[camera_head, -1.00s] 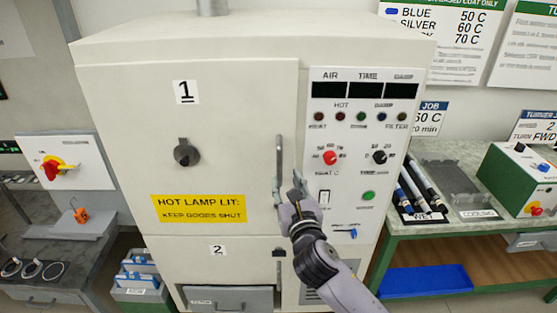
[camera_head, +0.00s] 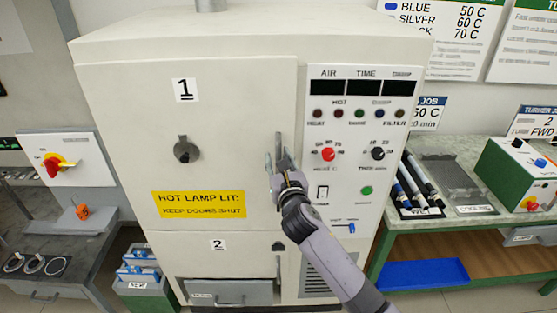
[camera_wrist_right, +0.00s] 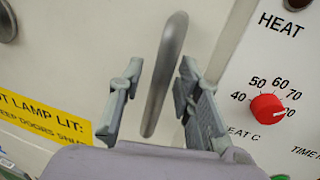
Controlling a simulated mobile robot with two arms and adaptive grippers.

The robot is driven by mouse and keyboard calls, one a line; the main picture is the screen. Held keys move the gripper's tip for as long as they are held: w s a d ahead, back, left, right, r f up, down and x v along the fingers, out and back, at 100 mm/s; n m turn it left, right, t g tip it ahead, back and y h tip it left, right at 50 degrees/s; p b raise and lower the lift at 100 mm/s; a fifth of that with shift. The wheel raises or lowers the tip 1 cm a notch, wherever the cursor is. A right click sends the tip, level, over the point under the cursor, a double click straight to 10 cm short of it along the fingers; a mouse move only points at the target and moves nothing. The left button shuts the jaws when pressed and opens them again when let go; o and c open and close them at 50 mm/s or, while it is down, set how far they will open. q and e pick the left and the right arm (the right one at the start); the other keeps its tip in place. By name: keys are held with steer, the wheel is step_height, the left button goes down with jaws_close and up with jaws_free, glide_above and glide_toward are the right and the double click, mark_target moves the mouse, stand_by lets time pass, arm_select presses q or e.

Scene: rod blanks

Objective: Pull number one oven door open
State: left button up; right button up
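The number one oven door (camera_head: 225,120) is the large upper cream door, marked with a "1" label (camera_head: 186,90), and it looks shut. Its grey vertical bar handle (camera_head: 279,142) is at the door's right edge. My right gripper (camera_head: 277,165) is at the handle in the head view, covering its lower part. In the right wrist view the handle (camera_wrist_right: 165,75) stands between the two fingers of my right gripper (camera_wrist_right: 153,95). The fingers are apart, with visible gaps to the bar on both sides. My left gripper is not in view.
The control panel (camera_head: 360,180) with a red heat knob (camera_head: 328,154) is just right of the handle. Door number two (camera_head: 215,262) is below. A green bench (camera_head: 470,226) with rods stands at the right, and a switch box (camera_head: 68,165) at the left.

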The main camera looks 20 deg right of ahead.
jaws_close()
stand_by(0.6)
